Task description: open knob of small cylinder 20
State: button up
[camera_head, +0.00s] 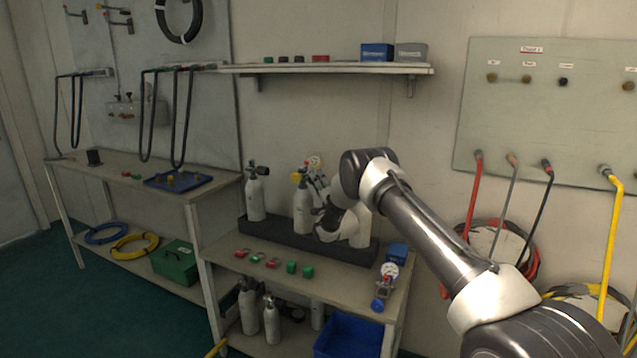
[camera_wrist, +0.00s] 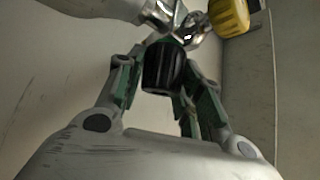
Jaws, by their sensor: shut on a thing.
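My gripper (camera_head: 322,214) is at the row of small cylinders on the bench, partly hidden by my wrist. In the wrist view my gripper (camera_wrist: 160,76) has its green-padded fingers closed around a black ribbed knob (camera_wrist: 162,66). The knob sits at a metal valve (camera_wrist: 185,28) under a pale cylinder body (camera_wrist: 105,8). A yellow knob (camera_wrist: 229,15) is beside it at the upper right. In the head view a white cylinder with a yellow knob (camera_head: 303,210) stands just left of my gripper. Another white cylinder (camera_head: 361,228) is partly behind my arm. No number 20 is readable.
A white cylinder with a black knob (camera_head: 255,197) stands at the left of the black rack (camera_head: 285,237). Red and green small parts (camera_head: 272,262) lie in front. A gauge fitting (camera_head: 385,284) is at the bench's right end. A shelf (camera_head: 330,69) runs above.

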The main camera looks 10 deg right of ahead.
jog(key=shift+n+t+y, duration=0.6)
jog(key=shift+n+y, duration=1.7)
jog(key=shift+n, duration=0.7)
jog(key=shift+f, duration=0.1)
jog(key=o, duration=1)
jog(key=v, duration=1.2)
jog(key=shift+w, duration=0.1)
